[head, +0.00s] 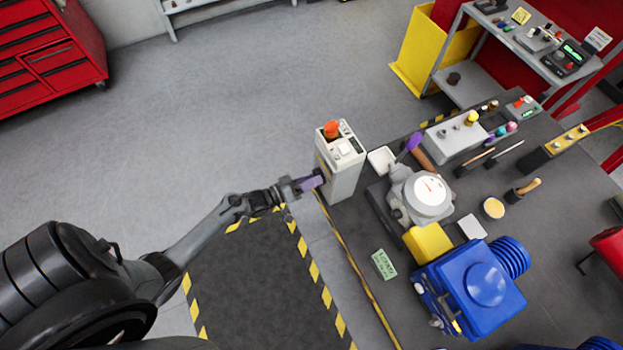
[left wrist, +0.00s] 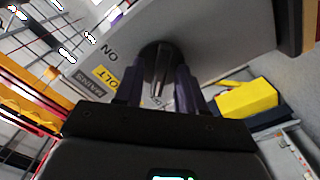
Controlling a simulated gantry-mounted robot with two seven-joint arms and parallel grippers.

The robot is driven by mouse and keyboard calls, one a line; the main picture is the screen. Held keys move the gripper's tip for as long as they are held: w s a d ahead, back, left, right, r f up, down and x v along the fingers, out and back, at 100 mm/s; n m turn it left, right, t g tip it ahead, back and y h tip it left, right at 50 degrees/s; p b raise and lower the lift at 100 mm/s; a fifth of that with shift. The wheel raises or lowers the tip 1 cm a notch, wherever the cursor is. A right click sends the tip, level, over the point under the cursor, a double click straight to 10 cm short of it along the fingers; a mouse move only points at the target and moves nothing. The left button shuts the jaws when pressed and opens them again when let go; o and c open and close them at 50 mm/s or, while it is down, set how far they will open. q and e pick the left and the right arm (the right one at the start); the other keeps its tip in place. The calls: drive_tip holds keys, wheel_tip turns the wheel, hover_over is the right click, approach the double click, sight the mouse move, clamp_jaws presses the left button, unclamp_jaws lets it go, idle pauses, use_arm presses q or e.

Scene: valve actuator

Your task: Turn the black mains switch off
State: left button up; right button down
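My left gripper (head: 315,180) is at the box's left face. Its purple fingers lie on either side of the knob, with a visible gap between them. My right gripper is not in view.
An orange button (head: 331,129) tops the box. The floor left of the box is clear.

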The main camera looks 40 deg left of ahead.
use_arm(q)
drive_tip(key=b+v, duration=0.1)
drive_tip(key=v, duration=1)
drive_tip(key=shift+w+d, duration=0.1)
